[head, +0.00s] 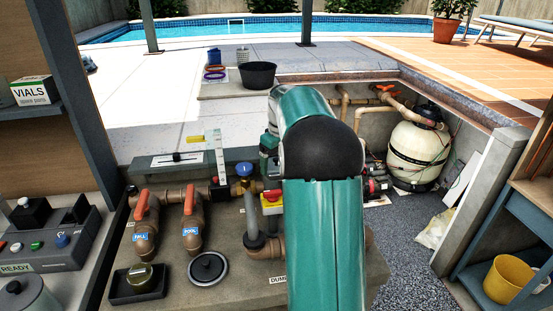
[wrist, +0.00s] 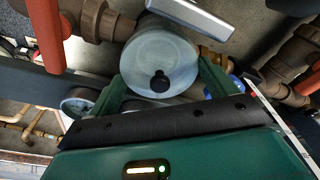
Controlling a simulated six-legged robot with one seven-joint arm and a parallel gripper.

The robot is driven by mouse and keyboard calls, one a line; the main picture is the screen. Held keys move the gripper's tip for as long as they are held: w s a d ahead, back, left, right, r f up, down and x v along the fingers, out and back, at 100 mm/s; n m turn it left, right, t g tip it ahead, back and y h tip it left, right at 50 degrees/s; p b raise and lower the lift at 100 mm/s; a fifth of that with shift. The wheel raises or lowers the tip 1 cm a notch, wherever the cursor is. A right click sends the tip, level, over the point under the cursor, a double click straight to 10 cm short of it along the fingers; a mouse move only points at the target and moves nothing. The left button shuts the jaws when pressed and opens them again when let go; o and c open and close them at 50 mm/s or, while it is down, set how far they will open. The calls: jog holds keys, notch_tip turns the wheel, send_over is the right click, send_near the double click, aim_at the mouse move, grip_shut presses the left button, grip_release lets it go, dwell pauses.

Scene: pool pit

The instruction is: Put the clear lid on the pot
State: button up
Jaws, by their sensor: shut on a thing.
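The clear lid (wrist: 158,52) is a pale see-through disc with a small black knob. It fills the middle of the wrist view. My gripper (wrist: 166,82) is shut on it, with one green finger on each side. In the head view my arm covers the lid and most of the gripper. I cannot single out the pot for sure; it may lie behind my arm or under the lid. A grey-rimmed round piece with a dark centre (head: 208,268) lies on the ledge at the front; I cannot tell what it is.
Two pipes with orange handles (head: 143,204) and a blue-topped valve (head: 244,170) stand left of my arm. A cream filter tank (head: 417,155) stands in the gravel pit at right. A control box (head: 45,240) is at left. A yellow bucket (head: 508,280) sits on the right-hand shelf.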

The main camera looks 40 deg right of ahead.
jog(key=shift+f, duration=0.25)
jog(key=o, duration=0.9)
notch_tip(320, 180, up, 13)
jog(key=s, duration=0.1)
jog(key=s+a+r+t, duration=0.1)
jog(key=s+a+r, duration=0.1)
jog(key=a, duration=0.4)
jog(key=s+a+r, duration=0.1)
jog(key=s+a, duration=0.1)
jog(key=a, duration=0.4)
jog(key=s+a+f+t, duration=0.1)
jog(key=s+a+f, duration=0.2)
jog(key=s+a, duration=0.4)
jog(key=s+a+f+t, duration=0.1)
jog(key=s+a+f, duration=0.2)
jog(key=s+a, duration=0.4)
jog(key=s+a+f+m+t, duration=0.1)
jog(key=s+a+f, duration=0.3)
jog(key=s+a, duration=0.3)
jog(key=shift+a+f, duration=0.1)
jog(key=shift+a, duration=0.35)
